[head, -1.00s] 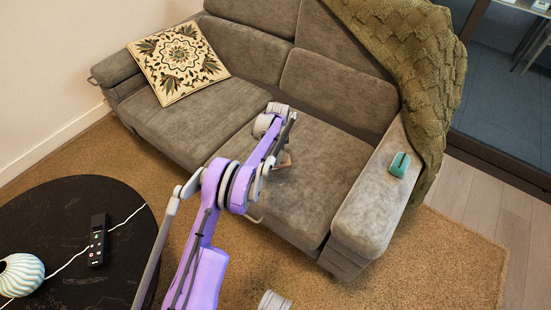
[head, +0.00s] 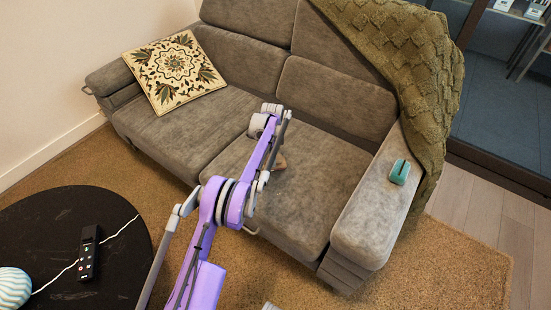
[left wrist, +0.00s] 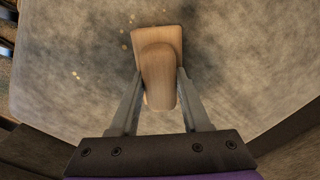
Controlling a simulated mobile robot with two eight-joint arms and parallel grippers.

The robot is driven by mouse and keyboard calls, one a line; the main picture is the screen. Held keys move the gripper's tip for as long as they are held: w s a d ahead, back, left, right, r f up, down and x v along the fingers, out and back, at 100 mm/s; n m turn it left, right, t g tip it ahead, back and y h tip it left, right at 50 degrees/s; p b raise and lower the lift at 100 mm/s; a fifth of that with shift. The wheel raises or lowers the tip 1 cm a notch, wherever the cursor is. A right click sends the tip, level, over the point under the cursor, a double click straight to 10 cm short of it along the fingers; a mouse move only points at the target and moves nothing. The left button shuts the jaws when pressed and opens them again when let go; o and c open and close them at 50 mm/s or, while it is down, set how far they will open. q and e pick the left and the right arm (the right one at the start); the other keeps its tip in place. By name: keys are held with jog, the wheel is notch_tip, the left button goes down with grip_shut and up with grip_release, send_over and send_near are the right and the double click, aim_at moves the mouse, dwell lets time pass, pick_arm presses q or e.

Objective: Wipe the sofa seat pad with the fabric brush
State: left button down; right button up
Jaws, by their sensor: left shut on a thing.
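The fabric brush (left wrist: 158,75) has a pale wooden handle and block. My left gripper (left wrist: 157,88) is shut on it, one finger on each side of the handle. In the head view the brush (head: 279,161) shows only in part behind my purple left arm, over the right seat pad. The grey-brown sofa seat pad (head: 305,190) fills most of the left wrist view (left wrist: 245,60), with small pale crumbs and darker smudges near the brush. I cannot tell whether the bristles touch the pad. My right gripper is not in view.
A green-brown throw (head: 400,60) hangs over the sofa's right back. A teal object (head: 400,171) lies on the right armrest. A patterned cushion (head: 173,72) leans at the left. A dark round table (head: 60,225) holds a remote (head: 88,252) and a striped ball-like object (head: 13,287).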

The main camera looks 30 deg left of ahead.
aim_at(268, 167)
pick_arm(q)
jog(key=shift+s+a+r+p, duration=0.1)
jog(key=shift+s+r+p, duration=0.1)
jog(key=shift+s+p, duration=0.55)
jog(key=shift+s+f, duration=0.25)
jog(key=shift+s, duration=0.75)
jog(key=shift+s+a+r+p, duration=0.1)
jog(key=shift+s+p, duration=0.35)
jog(key=shift+s, duration=0.5)
jog(key=shift+s+a+f+p, duration=0.1)
jog(key=shift+s+p, duration=0.05)
jog(key=shift+s, duration=1.25)
jog(key=shift+s+a+f+p, duration=0.1)
jog(key=shift+s+p, duration=0.05)
jog(key=shift+s, duration=1.25)
